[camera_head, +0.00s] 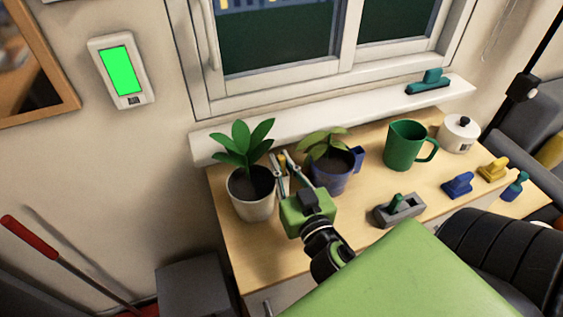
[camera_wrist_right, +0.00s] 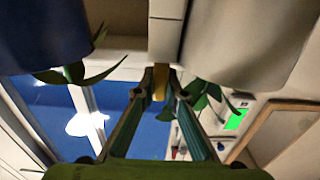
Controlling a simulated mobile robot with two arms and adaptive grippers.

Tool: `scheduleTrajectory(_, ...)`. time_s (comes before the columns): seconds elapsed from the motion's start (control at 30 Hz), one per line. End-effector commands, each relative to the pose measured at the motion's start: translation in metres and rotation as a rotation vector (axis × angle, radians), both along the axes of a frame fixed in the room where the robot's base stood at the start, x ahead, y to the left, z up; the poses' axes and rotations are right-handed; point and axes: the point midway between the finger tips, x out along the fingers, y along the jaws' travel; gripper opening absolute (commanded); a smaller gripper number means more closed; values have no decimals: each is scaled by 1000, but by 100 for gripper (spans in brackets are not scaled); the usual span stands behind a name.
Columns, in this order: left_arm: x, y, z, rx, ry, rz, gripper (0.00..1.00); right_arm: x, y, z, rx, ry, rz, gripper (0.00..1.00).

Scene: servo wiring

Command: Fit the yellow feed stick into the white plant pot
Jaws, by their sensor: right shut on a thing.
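The white plant pot (camera_head: 252,208) stands upright at the left end of the wooden table, with dark soil and a leafy plant in it. My right gripper (camera_head: 283,163) is just right of the pot, between it and a blue pot. It is shut on the yellow feed stick (camera_head: 281,160), of which only a small part shows. In the right wrist view the stick (camera_wrist_right: 160,74) sits between the fingertips, the white pot (camera_wrist_right: 245,40) is at the right, and the stick is apart from its wall. My left gripper is not in view.
The blue pot (camera_head: 329,183) with a plant stands close to the gripper's right; it also shows in the wrist view (camera_wrist_right: 42,35). A green jug (camera_head: 403,146), a grey holder (camera_head: 398,211) and a white lidded jar (camera_head: 458,135) stand farther right. The windowsill (camera_head: 300,119) runs behind.

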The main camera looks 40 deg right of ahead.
Motion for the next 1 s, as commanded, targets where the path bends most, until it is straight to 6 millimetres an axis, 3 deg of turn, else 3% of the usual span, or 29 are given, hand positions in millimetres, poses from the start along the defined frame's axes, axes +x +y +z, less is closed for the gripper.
scheduleTrajectory(0.27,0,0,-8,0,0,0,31,0,0,-8,0,0,-1,0)
scheduleTrajectory(0.3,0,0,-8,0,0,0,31,0,0,-8,-1,0,0,14)
scheduleTrajectory(0.37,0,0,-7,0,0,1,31,0,0,-7,-1,0,0,29)
scheduleTrajectory(0.4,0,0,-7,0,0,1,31,0,0,-7,-1,0,0,31)
scheduleTrajectory(1.0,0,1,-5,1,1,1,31,0,0,-5,-1,0,0,31)
